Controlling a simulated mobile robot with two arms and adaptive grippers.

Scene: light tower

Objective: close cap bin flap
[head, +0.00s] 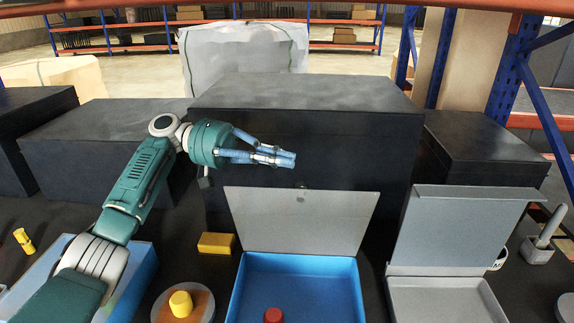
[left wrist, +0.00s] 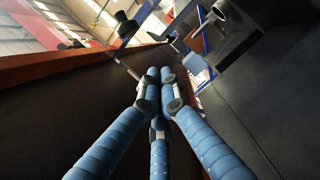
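The cap bin is a blue open tray (head: 296,262) at the lower middle of the head view, with a red cap (head: 273,315) inside. Its grey flap (head: 300,220) stands raised at the tray's back edge, leaning back toward a large dark box. My left gripper (head: 285,158) is above the flap's top edge, in front of the dark box, pointing right. Its blue fingers are drawn together with nothing between them. In the left wrist view the fingertips (left wrist: 161,76) meet. The gripper appears apart from the flap. My right gripper is not in view.
A grey bin with a raised lid (head: 452,230) stands to the right. The large dark box (head: 310,95) is behind the flap. A yellow block (head: 216,243), a round base with a yellow knob (head: 181,304) and another blue tray (head: 136,278) are to the left.

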